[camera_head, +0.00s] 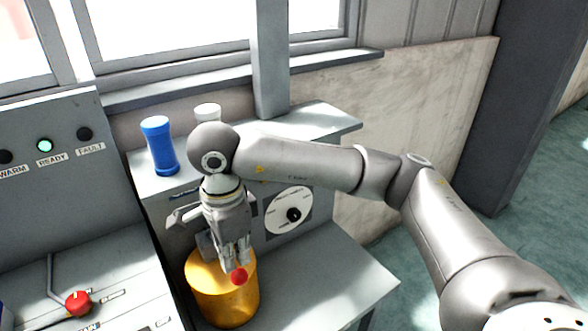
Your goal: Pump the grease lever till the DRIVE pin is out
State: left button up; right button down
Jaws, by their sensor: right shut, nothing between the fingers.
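My right gripper (235,264) points down over a yellow cylinder (224,303) on the lower grey shelf. Its fingers are shut with nothing between them. A red ball knob (239,276), which looks like the end of the grease lever, is right at the fingertips, in front of the cylinder's top. I cannot tell whether the fingers touch it. The rest of the lever is hidden behind the gripper. I cannot make out a DRIVE pin. My left gripper is not in view.
A blue cylinder (159,145) and a white one (207,113) stand on the upper ledge. A round dial (289,213) is on the cabinet front. At left, a console has a lit green READY lamp (44,146) and a red-knobbed lever (78,303). The lower shelf (335,277) is clear at right.

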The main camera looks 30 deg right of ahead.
jog(key=shift+r, duration=0.4)
notch_tip(320, 180, up, 5)
jog(key=p, duration=0.2)
jog(key=shift+r+p, duration=0.1)
jog(key=shift+p, duration=0.2)
dwell(0.4)
